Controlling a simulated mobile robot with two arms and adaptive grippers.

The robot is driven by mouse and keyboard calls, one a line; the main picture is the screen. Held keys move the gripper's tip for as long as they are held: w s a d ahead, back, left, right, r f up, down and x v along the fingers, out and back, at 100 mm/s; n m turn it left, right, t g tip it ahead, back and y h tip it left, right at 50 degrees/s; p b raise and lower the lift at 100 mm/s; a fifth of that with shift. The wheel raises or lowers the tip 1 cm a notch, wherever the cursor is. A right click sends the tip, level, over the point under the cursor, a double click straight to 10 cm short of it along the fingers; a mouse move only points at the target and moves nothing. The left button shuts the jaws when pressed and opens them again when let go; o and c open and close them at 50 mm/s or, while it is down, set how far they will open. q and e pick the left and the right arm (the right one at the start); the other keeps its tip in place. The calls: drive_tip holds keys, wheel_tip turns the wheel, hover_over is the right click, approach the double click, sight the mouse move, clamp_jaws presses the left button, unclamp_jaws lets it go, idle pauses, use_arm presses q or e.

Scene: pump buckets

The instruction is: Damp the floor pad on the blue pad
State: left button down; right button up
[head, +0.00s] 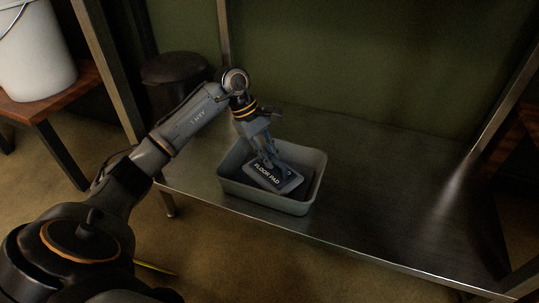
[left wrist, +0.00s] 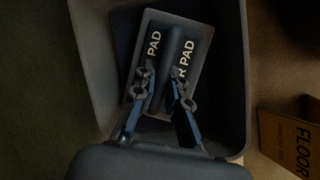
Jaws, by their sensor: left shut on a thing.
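The floor pad (head: 275,179) is a grey block with white lettering, inside a grey-green tub (head: 262,200) on the metal table. In the left wrist view the floor pad (left wrist: 199,62) shows a raised dark ridge along its middle. My left gripper (head: 266,160) reaches down into the tub and is shut on that ridge; its fingers (left wrist: 166,88) lie on either side. A dark blue patch, apparently the blue pad (left wrist: 124,36), shows beside and under the floor pad. I cannot tell whether the two touch. My right gripper is not in view.
The metal table (head: 385,190) is bare to the right of the tub, with upright posts at its corners. A white bucket (head: 38,60) stands on a wooden bench at left. A cardboard box (left wrist: 290,140) lettered FLOOR shows outside the tub in the left wrist view.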

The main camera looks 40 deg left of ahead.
sight(270, 154)
use_arm(q)
drive_tip(key=shift+f, duration=0.6)
idle(1.6)
drive_tip(key=shift+r+p, duration=2.5)
drive_tip(key=shift+r, duration=1.05)
